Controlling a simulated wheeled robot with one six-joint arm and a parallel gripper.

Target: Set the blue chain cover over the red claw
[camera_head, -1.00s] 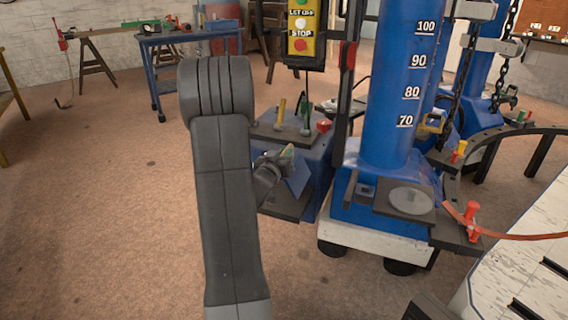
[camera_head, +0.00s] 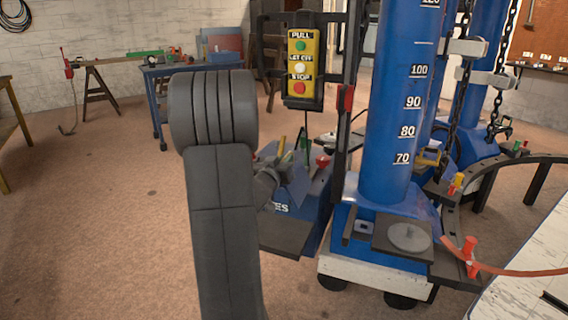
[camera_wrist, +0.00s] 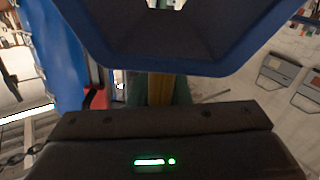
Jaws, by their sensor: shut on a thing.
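My gripper (camera_head: 284,161) is partly behind my arm in the head view, in front of a blue stand. It is shut on the blue chain cover (camera_head: 294,184), which hangs tilted beside the fingers. In the wrist view the cover's blue rim (camera_wrist: 165,71) and dark hollow inside fill the top, with a yellow piece between green fingers (camera_wrist: 160,91) below it. A small red piece (camera_head: 323,160), likely the red claw, shows just right of the cover by the stand. Its shape is too small to tell, and I cannot tell the gap between them.
A tall blue column (camera_head: 393,130) with scale numbers stands close on the right. A yellow button box (camera_head: 302,65) hangs behind the stand. Red clamps (camera_head: 470,257) and a curved rail (camera_head: 510,165) are farther right. The floor on the left is clear.

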